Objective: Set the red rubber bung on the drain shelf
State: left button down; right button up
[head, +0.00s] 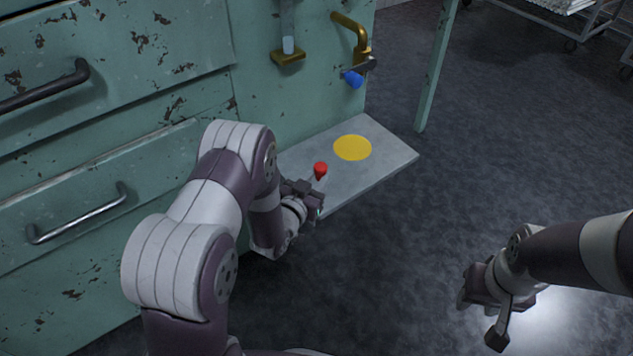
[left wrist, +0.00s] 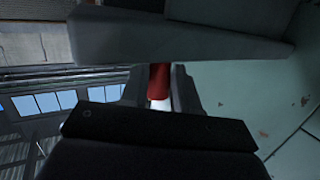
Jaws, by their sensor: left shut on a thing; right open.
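The red rubber bung (head: 320,170) is held at the tip of my left gripper (head: 316,190), with its top showing above the fingers. In the left wrist view the red bung (left wrist: 159,78) shows between the two dark fingers (left wrist: 160,90), which are shut on it. The grey drain shelf (head: 385,160) sticks out from the green cabinet, with a yellow disc (head: 352,148) on its top. My left gripper is at the shelf's near left side; I cannot tell its height above the shelf. My right gripper (head: 480,318) is open and empty over the floor at the right.
A brass tap (head: 354,40) with a blue end (head: 353,79) is on the cabinet above the shelf. A glass tube (head: 288,35) stands on a brass bracket (head: 288,58) to its left. Drawers with handles (head: 78,215) line the left. A green leg (head: 437,70) rises behind the shelf.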

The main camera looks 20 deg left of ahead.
pick_arm(q)
jog(key=shift+f+b, duration=0.45)
jog(key=shift+f, duration=0.2)
jog(key=c, duration=0.8)
grip_release()
jog(key=shift+c, duration=0.2)
